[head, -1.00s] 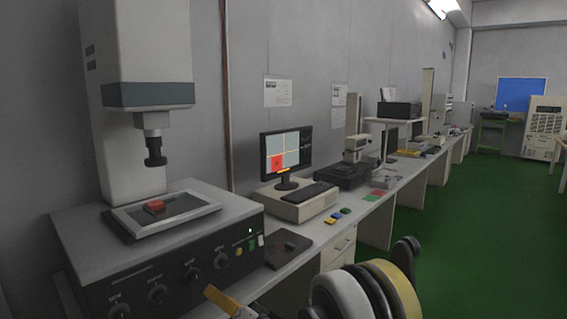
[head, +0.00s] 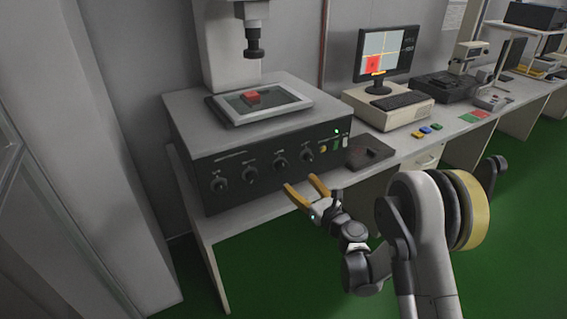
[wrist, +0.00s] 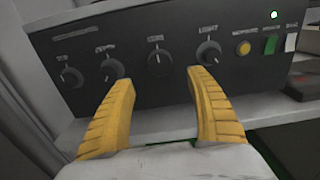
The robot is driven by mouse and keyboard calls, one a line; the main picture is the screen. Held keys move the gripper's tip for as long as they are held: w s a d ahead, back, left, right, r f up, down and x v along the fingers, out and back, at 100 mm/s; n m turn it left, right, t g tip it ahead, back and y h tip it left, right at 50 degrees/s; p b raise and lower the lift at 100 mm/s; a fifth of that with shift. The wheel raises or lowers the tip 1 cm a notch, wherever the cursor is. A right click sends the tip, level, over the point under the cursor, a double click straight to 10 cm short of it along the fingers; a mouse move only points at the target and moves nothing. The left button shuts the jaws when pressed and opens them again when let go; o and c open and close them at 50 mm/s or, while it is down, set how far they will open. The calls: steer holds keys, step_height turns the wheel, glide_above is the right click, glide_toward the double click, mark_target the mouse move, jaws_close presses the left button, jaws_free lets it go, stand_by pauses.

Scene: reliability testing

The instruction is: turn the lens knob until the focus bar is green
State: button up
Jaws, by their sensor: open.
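A dark control panel (head: 265,170) on the front of the microscope-like machine carries a row of several black knobs. In the wrist view, the third knob from the left (wrist: 160,64) is framed between my fingertips. The rightmost knob (wrist: 208,52) has a label that looks like "LIGHT"; the other labels are blurred, so I cannot tell for sure which is the lens knob. My gripper (head: 302,183), with yellow fingers, is open and empty in front of the panel, also seen in the wrist view (wrist: 160,80). The monitor (head: 386,54) shows a red square and a small orange bar.
A red block (head: 251,98) lies on the machine's stage (head: 283,111) under the lens column (head: 255,40). Yellow, green and white buttons (wrist: 270,45) sit right of the knobs. A dark pad (head: 370,152) lies on the bench to the right. Green floor in front is clear.

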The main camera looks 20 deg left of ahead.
mark_target(284, 167)
steer(key=w+a+b, duration=0.1)
steer(key=w+a, duration=0.1)
steer(key=w+a+m+b, duration=0.1)
steer(key=w+a, duration=0.1)
steer(key=a, duration=0.1)
steer(key=w+a+m+b, duration=0.1)
steer(key=w+a, duration=0.1)
steer(key=shift+w+a+f, duration=0.15)
steer(key=shift+a, duration=0.1)
steer(key=shift+w+a, duration=0.35)
steer(key=shift+a, duration=0.05)
steer(key=c, duration=1.2)
